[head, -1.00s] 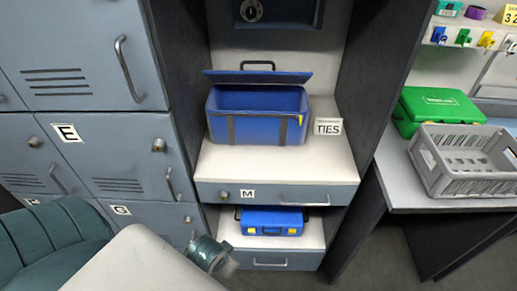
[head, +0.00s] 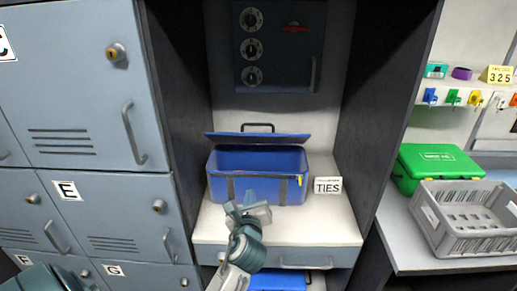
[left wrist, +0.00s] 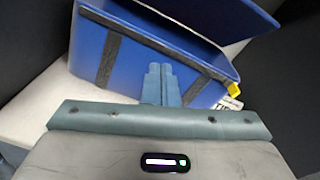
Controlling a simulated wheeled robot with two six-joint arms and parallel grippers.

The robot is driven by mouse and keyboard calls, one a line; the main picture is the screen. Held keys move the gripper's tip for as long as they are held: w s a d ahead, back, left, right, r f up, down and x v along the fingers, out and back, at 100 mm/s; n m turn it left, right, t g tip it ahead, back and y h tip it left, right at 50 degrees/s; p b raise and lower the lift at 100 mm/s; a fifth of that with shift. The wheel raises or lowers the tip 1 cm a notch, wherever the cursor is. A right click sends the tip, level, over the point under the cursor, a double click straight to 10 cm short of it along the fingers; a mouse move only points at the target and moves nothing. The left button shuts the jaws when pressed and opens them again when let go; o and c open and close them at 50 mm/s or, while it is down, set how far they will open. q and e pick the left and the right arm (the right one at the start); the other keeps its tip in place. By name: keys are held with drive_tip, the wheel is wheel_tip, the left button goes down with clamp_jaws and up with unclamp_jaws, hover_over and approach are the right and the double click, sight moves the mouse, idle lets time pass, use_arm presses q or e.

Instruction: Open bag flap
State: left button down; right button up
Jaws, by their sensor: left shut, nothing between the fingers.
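The blue bag (head: 257,175) stands on the white shelf of the middle bay, with dark straps down its front and a yellow tab at its right front corner. Its flap (head: 262,138) is raised and tilted back above the body, leaving a gap at the front. The flap also shows in the left wrist view (left wrist: 215,22). My left gripper (head: 245,200) is in front of the bag's front wall, low and near its middle; its fingers (left wrist: 160,80) are closed together with nothing between them. I cannot tell if they touch the bag. My right gripper is not in view.
A TIES sign (head: 328,185) stands right of the bag. Dark side panels bound the bay, and a safe (head: 280,45) is above. A blue case (head: 280,281) is below. A grey crate (head: 465,218) and green first aid box (head: 440,166) are on the right counter.

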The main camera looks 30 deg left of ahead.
use_arm(q)
wheel_tip(320, 180, up, 4)
drive_tip(key=w+f+m+t, duration=0.1)
drive_tip(key=w+m+t, duration=0.1)
drive_tip(key=w+m, duration=0.15)
drive_tip(key=m+p, duration=0.1)
drive_tip(key=p, duration=0.2)
approach(259, 138)
drive_tip(key=shift+y, duration=0.4)
drive_tip(key=w+f, duration=0.1)
drive_tip(key=w+a+f, duration=0.1)
drive_tip(key=w+f, duration=0.1)
drive_tip(key=shift+w+a+f, duration=0.1)
drive_tip(key=shift+a, duration=0.2)
drive_tip(key=w+r+p, duration=0.1)
drive_tip(key=w+a+r+p, duration=0.1)
drive_tip(key=shift+w+a+r, duration=0.1)
drive_tip(key=shift+a+r, duration=0.05)
drive_tip(key=shift+r, duration=0.25)
drive_tip(key=shift+w+a, duration=0.1)
drive_tip(key=shift+w, duration=0.1)
